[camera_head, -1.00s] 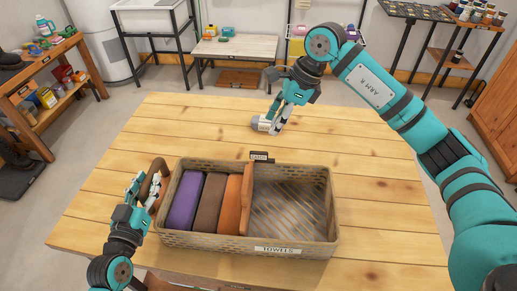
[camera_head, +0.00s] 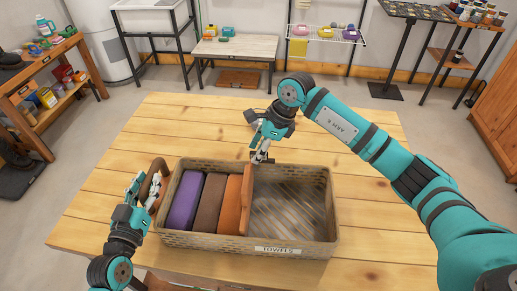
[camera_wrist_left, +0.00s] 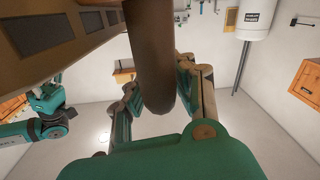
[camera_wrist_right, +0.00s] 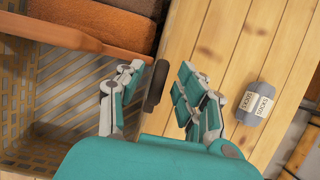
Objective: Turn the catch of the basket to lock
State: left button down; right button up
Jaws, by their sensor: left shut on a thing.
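The woven basket (camera_head: 295,245), labelled TOWELS, stands on the wooden table. My left gripper (camera_head: 147,192) is shut on the brown loop handle (camera_head: 160,170) at its left end. The handle also fills the middle of the left wrist view (camera_wrist_left: 150,60). My right gripper (camera_head: 262,156) is at the basket's far rim, pointing down. In the right wrist view its fingers (camera_wrist_right: 158,80) are spread, with a dark oval piece (camera_wrist_right: 155,86), apparently the catch, between them. Whether they touch it I cannot tell. In the head view this spot is hidden by the gripper.
Purple (camera_head: 184,200), brown (camera_head: 209,202) and orange (camera_head: 231,205) towels fill the basket's left half beside an orange-brown divider (camera_head: 247,200). The right half is empty. A grey socks bundle (camera_wrist_right: 256,103) lies on the table behind the basket. The table's right side is clear.

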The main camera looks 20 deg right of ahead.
jog(key=shift+c, duration=0.4)
grip_shut()
jog(key=shift+m, duration=0.3)
jog(key=m+t+h, duration=0.1)
jog(key=m, duration=0.2)
jog(key=shift+m+t, duration=0.3)
jog(key=shift+m, duration=0.1)
jog(key=m, duration=0.2)
jog(key=m+t+h, duration=0.1)
jog(key=m, duration=0.1)
jog(key=shift+s+a+r, duration=0.1)
jog(key=shift+a, duration=0.1)
jog(key=m+h, duration=0.2)
jog(key=m, duration=0.3)
jog(key=shift+a, duration=0.1)
jog(key=shift+a+m+h, duration=0.1)
jog(key=shift+m+h, duration=0.8)
jog(key=shift+m, duration=1.4)
